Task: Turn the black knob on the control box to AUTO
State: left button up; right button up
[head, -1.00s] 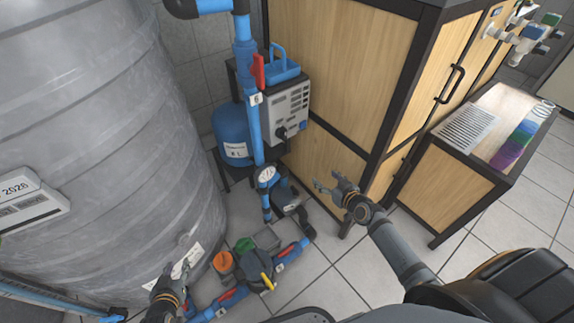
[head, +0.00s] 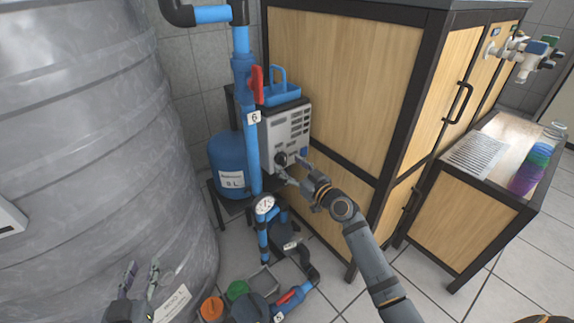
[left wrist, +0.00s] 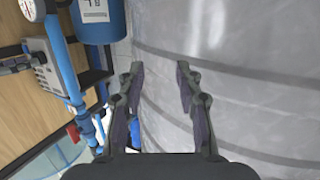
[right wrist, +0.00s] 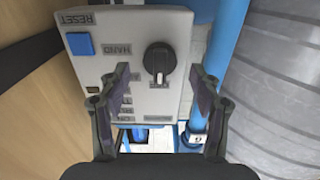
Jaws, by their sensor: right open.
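The control box (head: 288,122) is a grey-white box mounted beside the blue pipe. Its black knob (head: 281,159) is low on its face. My left gripper (head: 142,270) is open and empty beside the grey tank, away from the box.
A blue RESET button (right wrist: 80,44) is on the same face. The blue pipe with a red valve handle (head: 257,84) runs beside the box. A wooden cabinet (head: 345,85) stands right, a grey tank (head: 90,130) left. Pumps and piping (head: 285,230) crowd the floor below.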

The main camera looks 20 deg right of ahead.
jog(key=shift+x, duration=0.95)
jog(key=c, duration=1.1)
pick_arm(q)
jog(key=shift+w+r+t, duration=0.15)
jog(key=shift+r+t, duration=0.1)
jog(key=shift+r, duration=0.35)
jog(key=shift+w+r+t, duration=0.15)
jog(key=shift+r+t, duration=0.1)
jog(key=shift+r, duration=0.3)
pick_arm(e)
jog(key=shift+c, duration=0.2)
jog(key=m, duration=0.3)
jog(key=shift+m, duration=0.9)
pick_arm(q)
jog(key=s+f+g, duration=0.3)
jog(key=f+g, duration=0.1)
jog(key=f, duration=0.4)
jog(key=shift+d+f+p, duration=0.15)
jog(key=shift+f+p, duration=0.1)
jog(key=shift+p, duration=0.2)
pick_arm(e)
jog(key=shift+m, duration=2.6)
pick_arm(q)
jog(key=shift+s, duration=0.1)
